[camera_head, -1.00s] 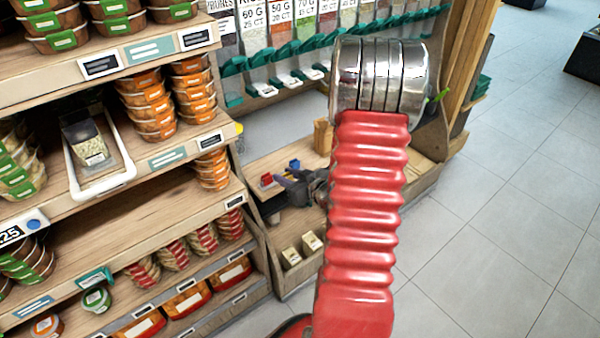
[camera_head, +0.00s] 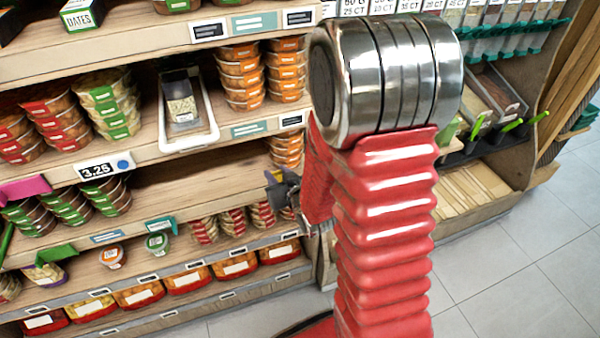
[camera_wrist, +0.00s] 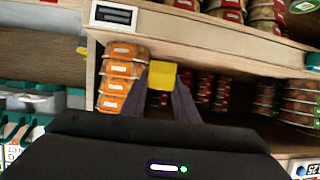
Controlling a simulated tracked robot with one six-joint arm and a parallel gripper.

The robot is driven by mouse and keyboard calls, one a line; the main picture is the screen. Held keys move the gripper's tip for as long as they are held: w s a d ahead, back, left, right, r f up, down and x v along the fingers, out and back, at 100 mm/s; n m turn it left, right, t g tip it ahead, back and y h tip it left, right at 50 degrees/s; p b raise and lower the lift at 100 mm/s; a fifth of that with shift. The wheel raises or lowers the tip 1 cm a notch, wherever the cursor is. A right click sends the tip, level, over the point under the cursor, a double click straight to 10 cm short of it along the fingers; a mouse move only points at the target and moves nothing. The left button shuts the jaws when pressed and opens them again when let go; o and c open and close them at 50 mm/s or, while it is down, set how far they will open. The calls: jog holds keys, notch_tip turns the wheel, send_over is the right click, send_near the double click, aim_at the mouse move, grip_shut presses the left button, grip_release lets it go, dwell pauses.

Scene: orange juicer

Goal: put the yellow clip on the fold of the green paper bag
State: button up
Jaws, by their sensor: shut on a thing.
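My gripper (camera_wrist: 172,92) is shut on the yellow clip (camera_wrist: 162,76) in the wrist view, with the clip between the ends of its two dark fingers. In the head view, my gripper (camera_head: 284,188) is in front of the lower right part of the shelving, partly behind my red arm. I cannot clearly make out a green paper bag. A pack with a dark top and a pale, speckled front (camera_head: 181,98) lies in a white tray on the middle shelf, up and left of my gripper. I cannot tell if it is the bag.
The white tray (camera_head: 206,138) stands between stacked tubs (camera_head: 108,105) and orange tubs (camera_head: 240,75). The shelf edges stick out near my gripper. The shelf space (camera_head: 190,180) below the tray is largely bare. Grey floor (camera_head: 520,275) is free at the right.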

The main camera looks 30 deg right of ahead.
jog(key=w+a+r, duration=0.1)
jog(key=w+a, duration=0.1)
jog(key=a, duration=0.6)
jog(key=shift+a, duration=0.1)
